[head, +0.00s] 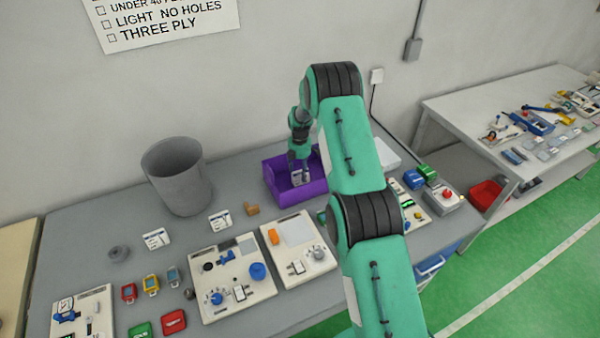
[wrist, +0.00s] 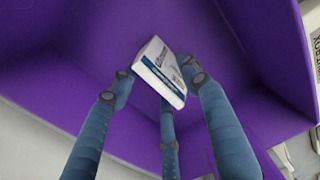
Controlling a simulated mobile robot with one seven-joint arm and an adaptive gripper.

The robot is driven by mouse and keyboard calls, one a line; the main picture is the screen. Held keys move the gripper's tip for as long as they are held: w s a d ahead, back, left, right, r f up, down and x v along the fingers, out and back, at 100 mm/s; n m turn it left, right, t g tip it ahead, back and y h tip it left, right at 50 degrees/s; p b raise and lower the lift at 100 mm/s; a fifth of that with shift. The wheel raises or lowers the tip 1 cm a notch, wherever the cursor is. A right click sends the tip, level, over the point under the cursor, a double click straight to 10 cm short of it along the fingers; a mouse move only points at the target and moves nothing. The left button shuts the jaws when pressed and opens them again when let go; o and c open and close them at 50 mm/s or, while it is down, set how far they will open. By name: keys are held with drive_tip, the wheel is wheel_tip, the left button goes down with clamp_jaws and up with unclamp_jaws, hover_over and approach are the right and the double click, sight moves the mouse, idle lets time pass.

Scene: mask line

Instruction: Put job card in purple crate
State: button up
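The purple crate (head: 312,188) stands at the back of the grey bench, against the wall; its inner walls (wrist: 60,90) fill most of the wrist view. My gripper (head: 299,168) reaches down into the crate from above. In the wrist view, the blue fingers of my gripper (wrist: 158,84) close around a white job card (wrist: 160,68) with printed text and a blue stripe. The card is tilted between the fingertips, inside the crate's walls. I cannot tell whether it touches the crate floor.
Two similar white cards (head: 156,239) (head: 220,221) lie on the bench left of the crate. A grey bin (head: 177,176) stands at the back left. Boards with parts (head: 232,279) (head: 298,249) cover the front. A second table (head: 520,115) is at the right.

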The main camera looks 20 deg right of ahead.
drive_tip(key=shift+r, duration=0.2)
wheel_tip(320, 180, up, 12)
idle(0.9)
drive_tip(key=shift+w, duration=0.1)
idle(0.4)
